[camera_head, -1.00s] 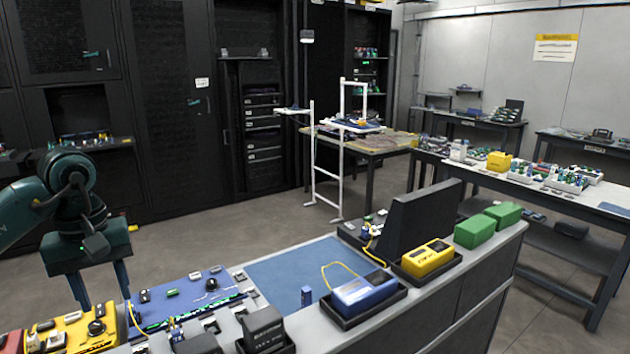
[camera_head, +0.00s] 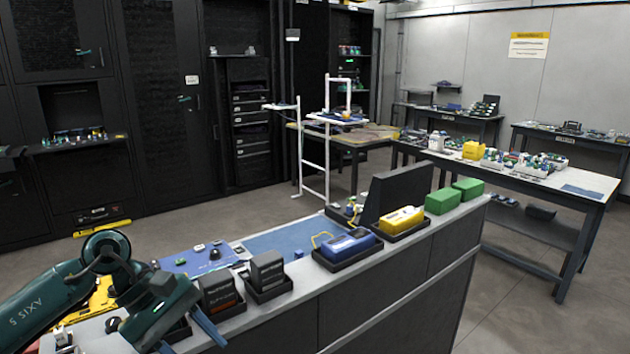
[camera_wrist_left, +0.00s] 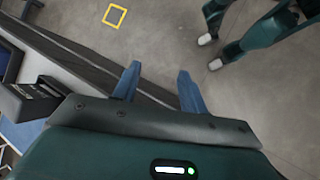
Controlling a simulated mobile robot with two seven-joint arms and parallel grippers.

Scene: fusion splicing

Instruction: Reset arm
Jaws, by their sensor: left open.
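My left gripper shows in the head view (camera_head: 190,325) at the lower left, over the near end of the counter. Its arm comes in from the left edge and one blue finger points down to the right. In the left wrist view its two blue fingers (camera_wrist_left: 158,85) are spread apart with nothing between them, above the counter's edge and the grey floor. My right gripper is not in the head view.
The counter (camera_head: 395,285) carries black boxes (camera_head: 218,290), a blue device (camera_head: 347,245), a yellow device (camera_head: 401,219) and green blocks (camera_head: 441,201). A blue mat (camera_head: 285,240) lies behind them. Floor is open beyond. A yellow square (camera_wrist_left: 114,16) marks the floor.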

